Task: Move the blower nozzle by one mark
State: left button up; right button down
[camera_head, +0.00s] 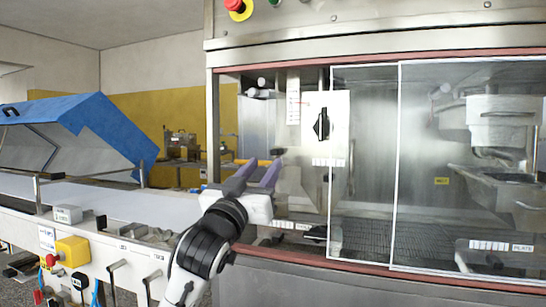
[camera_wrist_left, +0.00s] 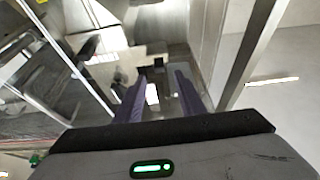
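My left gripper (camera_head: 262,165) reaches into the open left bay of the steel machine. Its two purple fingers are apart with a gap between them; the left wrist view (camera_wrist_left: 160,85) also shows them open and empty. A small dark block shows just beyond the fingertips in the wrist view; I cannot tell whether it belongs to the blower nozzle. A white panel (camera_head: 340,104) with a black pointer knob (camera_head: 321,124) hangs right of the gripper, apart from it. I cannot single out the blower nozzle for certain. My right gripper is not in view.
Clear sliding panes (camera_head: 365,200) with white frames cover the machine's middle and right. A steel post (camera_head: 212,125) bounds the bay on the left. A pale conveyor (camera_head: 120,202) with a raised blue hood (camera_head: 95,130) stands at left. A yellow box (camera_head: 73,250) sits in front.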

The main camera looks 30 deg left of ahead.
aim_at(274, 154)
pick_arm(q)
jog(key=x, duration=0.7)
jog(key=shift+f, duration=0.15)
grip_shut()
